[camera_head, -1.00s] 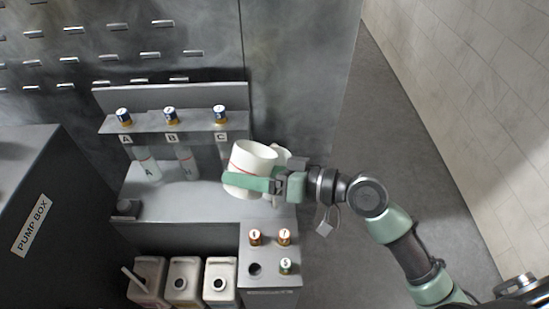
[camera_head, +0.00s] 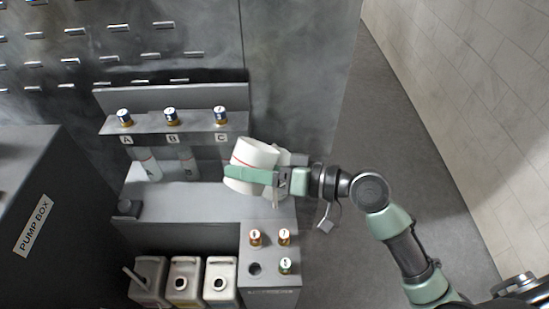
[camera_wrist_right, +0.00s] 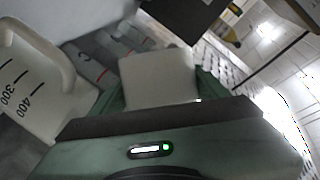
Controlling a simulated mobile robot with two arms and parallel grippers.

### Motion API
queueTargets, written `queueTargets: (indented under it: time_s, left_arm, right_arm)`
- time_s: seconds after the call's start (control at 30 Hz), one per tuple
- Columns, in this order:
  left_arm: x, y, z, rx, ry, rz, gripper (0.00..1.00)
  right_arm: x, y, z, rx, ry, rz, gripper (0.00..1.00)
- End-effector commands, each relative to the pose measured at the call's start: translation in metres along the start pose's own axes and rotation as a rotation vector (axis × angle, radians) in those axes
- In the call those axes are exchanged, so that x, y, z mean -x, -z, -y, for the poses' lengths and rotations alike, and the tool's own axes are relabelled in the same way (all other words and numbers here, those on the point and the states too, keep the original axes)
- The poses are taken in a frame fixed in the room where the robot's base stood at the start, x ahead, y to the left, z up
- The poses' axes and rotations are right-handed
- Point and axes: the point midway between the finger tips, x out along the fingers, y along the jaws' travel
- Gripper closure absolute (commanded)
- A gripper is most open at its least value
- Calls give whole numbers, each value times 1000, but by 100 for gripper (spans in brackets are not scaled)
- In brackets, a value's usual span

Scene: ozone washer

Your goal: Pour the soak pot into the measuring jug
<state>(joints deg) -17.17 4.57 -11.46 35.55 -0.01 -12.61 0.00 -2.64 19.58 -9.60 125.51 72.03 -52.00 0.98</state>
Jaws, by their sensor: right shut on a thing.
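The white soak pot (camera_head: 254,155), with a red line around it, is above the right part of the grey shelf in the head view. My right gripper (camera_head: 255,176) is shut on it and holds it tilted to the left. The pot shows as a pale block between the green fingers in the wrist view (camera_wrist_right: 160,78). The white measuring jug (camera_wrist_right: 30,85), with a handle and black 300 and 400 marks, is beside the gripper at the left of the wrist view. In the head view the pot and gripper largely hide the jug. My left gripper is not in view.
Bottles A, B and C hang from a rack (camera_head: 175,125) behind the shelf (camera_head: 185,205). A small block with capped vials (camera_head: 270,280) and several canisters (camera_head: 185,278) stand in front. The pump box (camera_head: 35,200) is at the left. Open floor lies right.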

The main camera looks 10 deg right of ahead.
Motion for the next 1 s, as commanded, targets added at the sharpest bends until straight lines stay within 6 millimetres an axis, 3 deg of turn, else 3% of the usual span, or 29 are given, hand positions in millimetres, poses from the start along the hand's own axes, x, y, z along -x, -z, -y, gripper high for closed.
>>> queueTargets:
  time_s: [1.0]
  left_arm:
    - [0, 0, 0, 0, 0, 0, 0]
  right_arm:
    - [0, 0, 0, -116, 38, -11, 73]
